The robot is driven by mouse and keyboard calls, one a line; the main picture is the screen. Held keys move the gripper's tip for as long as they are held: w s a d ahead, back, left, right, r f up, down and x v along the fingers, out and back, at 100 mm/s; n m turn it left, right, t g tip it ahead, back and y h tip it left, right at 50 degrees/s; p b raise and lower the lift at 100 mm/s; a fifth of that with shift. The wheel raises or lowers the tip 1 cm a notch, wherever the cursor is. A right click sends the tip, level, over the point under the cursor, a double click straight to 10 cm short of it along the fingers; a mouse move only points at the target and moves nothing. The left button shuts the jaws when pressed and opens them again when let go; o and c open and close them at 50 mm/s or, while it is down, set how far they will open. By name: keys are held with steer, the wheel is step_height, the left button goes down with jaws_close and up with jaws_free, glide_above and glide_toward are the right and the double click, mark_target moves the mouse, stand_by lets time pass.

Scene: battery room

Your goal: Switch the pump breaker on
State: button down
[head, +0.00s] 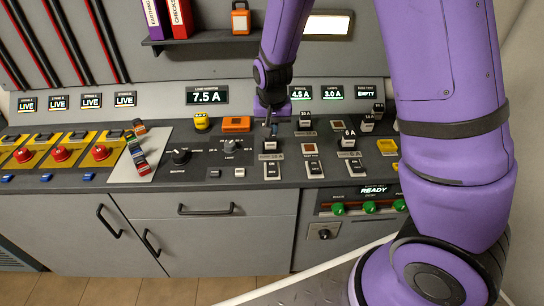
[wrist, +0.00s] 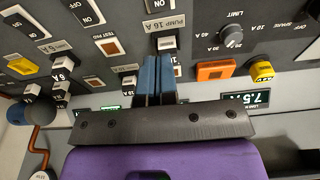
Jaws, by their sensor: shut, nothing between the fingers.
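The pump breaker (head: 271,170) is a dark rocker on a pale plate, on the sloping console below a label reading PUMP 16 A (wrist: 164,22). In the wrist view, turned upside down, only part of its rocker (wrist: 180,6) shows at the top edge; ON lettering is visible, but its position is unclear. A white-topped block (wrist: 167,42) stands at the label's other side. My gripper (wrist: 158,60) has its blue fingers shut and empty, tips beside that block; I cannot tell whether they touch it. In the head view my gripper (head: 270,130) is behind the block, partly hidden.
Similar blocks and rockers stand to the right, including a 6 A block (head: 349,138). A 7.5 A display (head: 207,96) is behind.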

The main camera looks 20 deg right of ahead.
mark_target(272, 165)
steer(key=f, duration=0.4)
steer(key=w+f, duration=0.1)
steer(key=f, duration=0.4)
steer(key=w+f, duration=0.1)
steer(key=f, duration=0.4)
steer(key=shift+d, duration=0.35)
steer(key=shift+w+f+g, duration=0.1)
steer(key=shift+f+g, duration=0.05)
steer(key=shift+g, duration=0.15)
steer(key=shift+s+a+r, duration=0.2)
steer(key=shift+s+r, duration=0.1)
steer(key=shift+s, duration=0.4)
steer(key=shift+r, duration=0.55)
step_height(272, 165, up, 13)
steer(key=s, duration=0.2)
steer(key=shift+a, duration=0.35)
